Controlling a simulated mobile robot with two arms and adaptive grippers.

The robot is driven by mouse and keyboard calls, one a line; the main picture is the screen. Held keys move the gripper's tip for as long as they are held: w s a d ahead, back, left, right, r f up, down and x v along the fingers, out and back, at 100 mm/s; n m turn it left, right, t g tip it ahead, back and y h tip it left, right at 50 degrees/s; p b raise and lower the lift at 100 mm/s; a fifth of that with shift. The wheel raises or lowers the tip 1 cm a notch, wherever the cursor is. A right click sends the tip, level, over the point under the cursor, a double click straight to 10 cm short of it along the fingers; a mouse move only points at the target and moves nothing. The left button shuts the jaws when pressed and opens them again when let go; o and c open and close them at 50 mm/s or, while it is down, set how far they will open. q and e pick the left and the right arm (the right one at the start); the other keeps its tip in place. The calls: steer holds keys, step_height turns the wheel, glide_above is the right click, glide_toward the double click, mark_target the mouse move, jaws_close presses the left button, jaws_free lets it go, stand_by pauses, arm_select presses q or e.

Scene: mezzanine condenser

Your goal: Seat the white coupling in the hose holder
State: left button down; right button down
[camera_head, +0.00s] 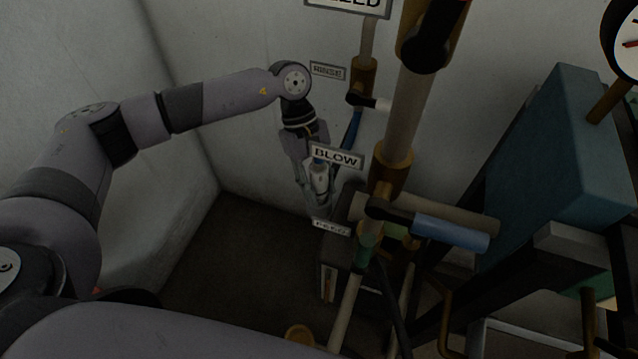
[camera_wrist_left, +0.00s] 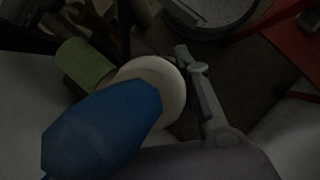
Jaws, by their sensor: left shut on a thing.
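The white coupling (camera_head: 318,176) is held in my left gripper (camera_head: 318,195), in the middle of the head view, just below the BLOW sign. The gripper's fingers are on either side of it. In the left wrist view the coupling (camera_wrist_left: 155,80) shows as a pale round rim behind the end of a blue hose (camera_wrist_left: 100,130). One finger of my left gripper stands beside it on the right. I cannot make out the hose holder clearly. My right gripper is out of view.
The BLOW sign (camera_head: 337,157) is close to the gripper. A vertical pipe (camera_head: 402,115) with brass fittings and a blue-handled valve (camera_head: 450,232) stands to the right. A teal box (camera_head: 555,150) is farther right. Open floor (camera_head: 225,270) lies at lower left.

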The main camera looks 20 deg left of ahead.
arm_select(q)
steer(key=shift+f+b, duration=0.3)
steer(key=shift+f, duration=0.05)
steer(key=c, duration=1.1)
jaws_free()
steer(key=v, duration=1.2)
